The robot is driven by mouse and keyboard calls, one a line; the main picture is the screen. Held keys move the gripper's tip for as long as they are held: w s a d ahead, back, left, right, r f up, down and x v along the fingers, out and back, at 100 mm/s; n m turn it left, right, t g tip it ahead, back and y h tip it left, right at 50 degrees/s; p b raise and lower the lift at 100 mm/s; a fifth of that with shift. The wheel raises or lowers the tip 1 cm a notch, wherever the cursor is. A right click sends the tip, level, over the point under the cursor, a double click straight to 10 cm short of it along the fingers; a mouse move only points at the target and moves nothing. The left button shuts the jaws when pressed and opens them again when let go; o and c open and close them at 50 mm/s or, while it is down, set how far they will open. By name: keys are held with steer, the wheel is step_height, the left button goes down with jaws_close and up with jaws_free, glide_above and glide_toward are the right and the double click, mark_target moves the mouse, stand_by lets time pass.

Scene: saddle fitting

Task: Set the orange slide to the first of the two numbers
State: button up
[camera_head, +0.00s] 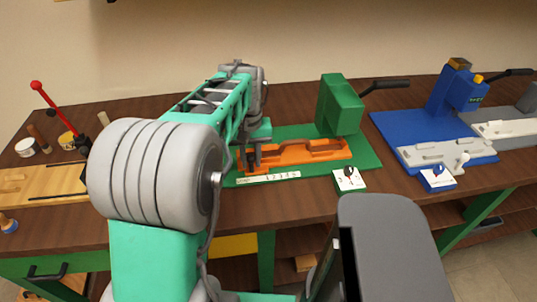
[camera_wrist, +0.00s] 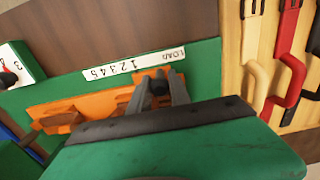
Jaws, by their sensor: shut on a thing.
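The orange slide (camera_head: 312,153) lies on the green base plate (camera_head: 365,160) of the green machine; in the wrist view the slide (camera_wrist: 85,107) runs left from my gripper (camera_wrist: 160,88). My gripper is shut on the slide's dark knob (camera_wrist: 158,86), at the slide's LOAD end. The white scale strip (camera_wrist: 130,66) beside it reads LOAD, then 1 to 5, and shows upside down. The knob is beside the LOAD mark, short of the 1. In the head view my gripper (camera_head: 253,156) is partly hidden by my arm, and the scale (camera_head: 268,178) lies in front of the slide.
A white dial box (camera_head: 348,179) stands at the plate's front right. The green press head (camera_head: 340,103) rises behind the slide. A blue machine (camera_head: 450,95) stands further right. A wooden board with coloured handles (camera_wrist: 285,70) is beside the plate in the wrist view.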

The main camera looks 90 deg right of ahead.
mark_target(265, 169)
steer(key=shift+s+d+p, duration=0.25)
steer(key=shift+s+p, duration=0.05)
steer(key=shift+s, duration=0.85)
steer(key=shift+s+d+p, duration=0.25)
steer(key=shift+s, duration=0.85)
steer(key=shift+w+a, duration=0.1)
steer(key=shift+w, duration=0.2)
steer(key=o, duration=0.9)
steer(key=shift+r+p, duration=2.3)
steer(key=shift+r, duration=0.7)
